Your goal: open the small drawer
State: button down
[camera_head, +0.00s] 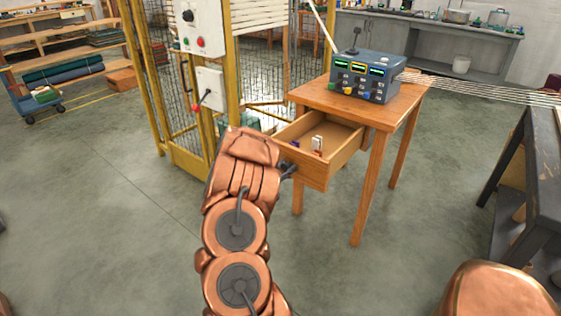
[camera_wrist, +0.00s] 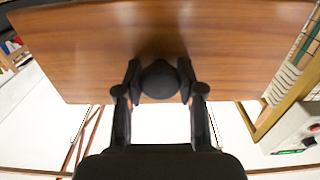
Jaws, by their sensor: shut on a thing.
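The small drawer (camera_head: 312,168) of the wooden table (camera_head: 345,101) stands pulled out, with its inside showing from above. My gripper (camera_head: 288,170) is at the drawer's front, partly hidden behind my arm. In the wrist view, my gripper (camera_wrist: 159,68) is shut on a dark round knob (camera_wrist: 160,83), with one finger on each side. The brown wooden drawer front (camera_wrist: 85,55) fills the upper part of that view.
A grey-blue control box (camera_head: 365,77) stands on the table. A yellow-framed mesh cage (camera_head: 170,90) with a white switch panel (camera_head: 196,28) is close behind my arm. A dark bench (camera_head: 530,170) stands at right. The floor between is clear.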

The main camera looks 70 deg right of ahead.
jog(key=shift+a, duration=0.35)
jog(key=c, duration=0.9)
grip_release()
jog(key=shift+o, duration=0.9)
jog(key=shift+w, duration=0.1)
jog(key=shift+a, duration=0.1)
jog(key=v, duration=1.2)
jog(key=shift+w, duration=0.1)
